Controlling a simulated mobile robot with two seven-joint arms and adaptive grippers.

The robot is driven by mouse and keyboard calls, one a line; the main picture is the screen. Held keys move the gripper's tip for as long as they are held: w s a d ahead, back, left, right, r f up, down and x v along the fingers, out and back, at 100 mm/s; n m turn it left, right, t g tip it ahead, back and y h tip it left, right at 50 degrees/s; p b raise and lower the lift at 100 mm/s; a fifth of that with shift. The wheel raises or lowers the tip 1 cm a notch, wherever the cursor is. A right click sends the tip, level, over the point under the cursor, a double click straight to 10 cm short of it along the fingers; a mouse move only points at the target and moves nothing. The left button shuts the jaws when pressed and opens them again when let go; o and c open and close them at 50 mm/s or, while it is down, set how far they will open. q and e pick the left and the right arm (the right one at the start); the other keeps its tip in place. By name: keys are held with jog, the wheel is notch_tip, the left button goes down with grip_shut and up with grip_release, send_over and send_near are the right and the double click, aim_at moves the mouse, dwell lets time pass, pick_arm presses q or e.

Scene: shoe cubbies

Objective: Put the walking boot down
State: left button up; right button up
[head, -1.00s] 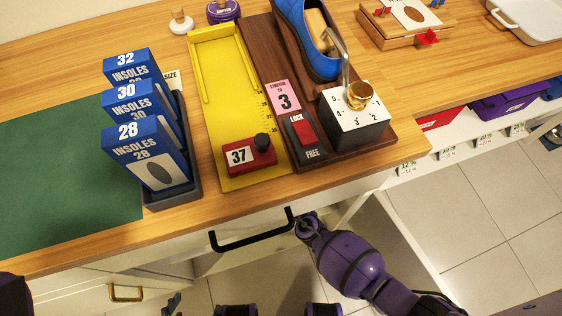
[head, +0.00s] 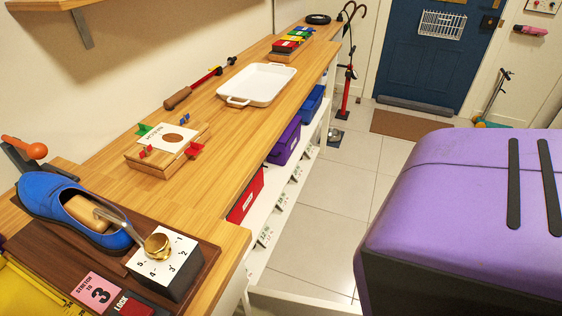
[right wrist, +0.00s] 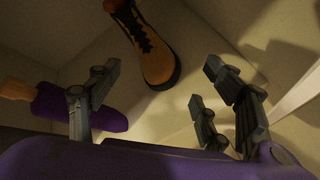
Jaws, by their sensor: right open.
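The walking boot (right wrist: 158,55), tan-orange with dark laces and a dark sole, shows at the top of the right wrist view. It lies beyond my right gripper (right wrist: 152,88) against pale surfaces. The top end of the boot is cut off by the frame. My right gripper is open, its fingers spread to either side with a clear gap to the boot. The boot does not show in the head view. Neither gripper shows in the head view, where a large purple part of my arm fills the right side. My left gripper is out of view.
A blue shoe (head: 55,202) sits on the stretcher on the wooden counter (head: 210,205). A white tray (head: 262,82) stands farther back. Red (head: 245,195) and purple (head: 284,142) bins sit below the counter. A purple object with a tan end (right wrist: 50,105) lies behind a right gripper finger.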

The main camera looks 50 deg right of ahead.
jog(key=s+d+r+m+g, duration=0.1)
jog(key=s+d+m, duration=0.3)
jog(key=s+m, duration=0.5)
jog(key=s+d+r+m+g+h, duration=0.1)
jog(key=s+d+m+g, duration=0.1)
jog(key=s+d+m, duration=0.3)
jog(key=s+d+m+g+h, duration=0.1)
jog(key=s+d+m, duration=0.4)
jog(key=s+m, duration=0.8)
jog(key=shift+r+m+g, duration=0.4)
jog(key=shift+m+g, duration=0.4)
jog(key=shift+m, duration=0.4)
jog(key=shift+s, duration=0.1)
